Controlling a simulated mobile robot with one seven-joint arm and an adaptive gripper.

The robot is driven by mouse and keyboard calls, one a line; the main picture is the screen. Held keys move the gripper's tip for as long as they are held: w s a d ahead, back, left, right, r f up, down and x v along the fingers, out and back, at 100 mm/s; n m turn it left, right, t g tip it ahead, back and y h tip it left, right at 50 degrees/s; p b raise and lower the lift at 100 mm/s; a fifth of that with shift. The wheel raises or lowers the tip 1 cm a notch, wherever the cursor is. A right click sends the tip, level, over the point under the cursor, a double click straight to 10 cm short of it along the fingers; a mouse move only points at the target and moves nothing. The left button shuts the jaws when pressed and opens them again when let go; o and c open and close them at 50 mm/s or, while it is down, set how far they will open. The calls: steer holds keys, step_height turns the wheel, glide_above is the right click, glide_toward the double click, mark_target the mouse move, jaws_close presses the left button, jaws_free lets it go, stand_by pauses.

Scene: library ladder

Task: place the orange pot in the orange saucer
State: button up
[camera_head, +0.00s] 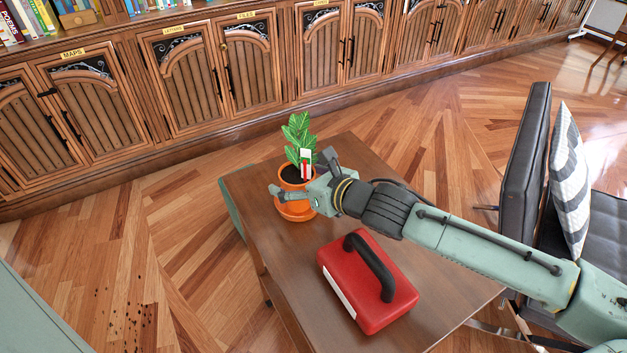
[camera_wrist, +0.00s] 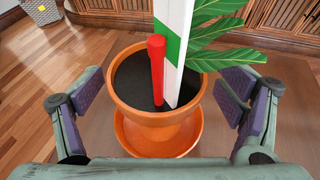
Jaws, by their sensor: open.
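The orange pot (camera_head: 290,181) holds dark soil, a green leafy plant (camera_head: 297,134) and a white-and-green tag with a red stick. It stands upright at the far end of the brown table. The orange saucer (camera_head: 297,211) lies under it; in the wrist view the pot (camera_wrist: 153,118) appears to rest inside the saucer rim (camera_wrist: 195,128). My gripper (camera_head: 303,173) is open beside the pot. In the wrist view its fingers (camera_wrist: 163,92) stand to the left and right of the pot, with visible gaps. The pot's base is partly hidden.
A red case (camera_head: 350,285) with a black handle lies on the table (camera_head: 345,155) below my arm. A dark seat with a striped cushion (camera_head: 568,180) stands at right. Wooden cabinets (camera_head: 185,75) line the back. Open wood floor lies left of the table.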

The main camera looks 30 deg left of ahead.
steer(key=v, duration=1.2)
steer(key=shift+a+f, duration=0.1)
steer(key=shift+f, duration=0.05)
stand_by(1.1)
